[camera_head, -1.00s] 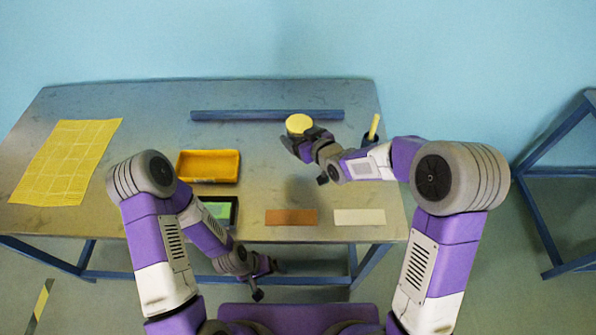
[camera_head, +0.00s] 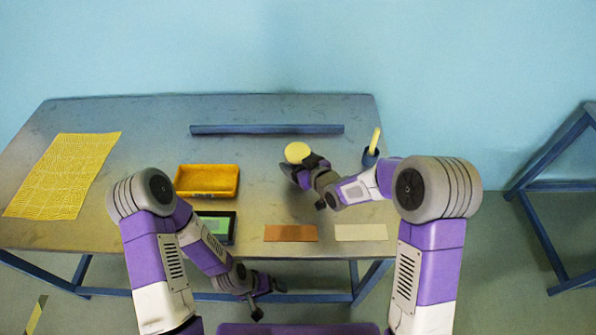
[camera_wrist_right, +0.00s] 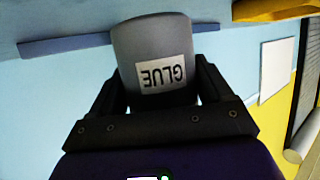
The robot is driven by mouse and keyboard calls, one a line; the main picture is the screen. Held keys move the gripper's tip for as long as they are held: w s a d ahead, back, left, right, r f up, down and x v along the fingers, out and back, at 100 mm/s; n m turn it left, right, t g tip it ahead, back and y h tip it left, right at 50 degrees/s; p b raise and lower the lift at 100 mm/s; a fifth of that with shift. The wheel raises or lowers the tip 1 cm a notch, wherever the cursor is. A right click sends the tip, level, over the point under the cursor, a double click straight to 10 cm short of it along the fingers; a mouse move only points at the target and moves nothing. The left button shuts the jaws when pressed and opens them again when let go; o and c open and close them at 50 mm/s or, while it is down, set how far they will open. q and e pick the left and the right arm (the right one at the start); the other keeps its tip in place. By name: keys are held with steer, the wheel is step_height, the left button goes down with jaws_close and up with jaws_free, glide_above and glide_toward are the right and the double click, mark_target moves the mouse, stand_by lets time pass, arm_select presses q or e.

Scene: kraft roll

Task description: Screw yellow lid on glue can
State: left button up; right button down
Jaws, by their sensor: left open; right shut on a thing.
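The grey glue can (camera_wrist_right: 155,60) with a white GLUE label shows between the fingers of my right gripper (camera_wrist_right: 155,88) in the right wrist view, label upside down in the picture. My right gripper (camera_head: 304,166) is shut on it. In the head view a round yellow lid (camera_head: 297,151) shows at the can's top end; the can body is mostly hidden below it. I cannot tell how tightly the lid sits. My left gripper (camera_head: 267,298) is open and empty, low at the table's front edge, well apart from the can.
On the table (camera_head: 130,115) are a blue bar (camera_head: 266,129), an orange tray (camera_head: 207,181), a dark device with a green screen (camera_head: 216,227), a brown patch (camera_head: 291,233), a pale patch (camera_head: 361,232), a dark cup with a yellow stick (camera_head: 372,152) and a yellow patterned sheet (camera_head: 63,175).

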step_height(320, 180, down, 4)
steer(key=shift+r+b, duration=0.15)
steer(key=shift+b, duration=0.3)
steer(key=shift+r, duration=0.1)
steer(key=shift+f, duration=0.2)
jaws_free()
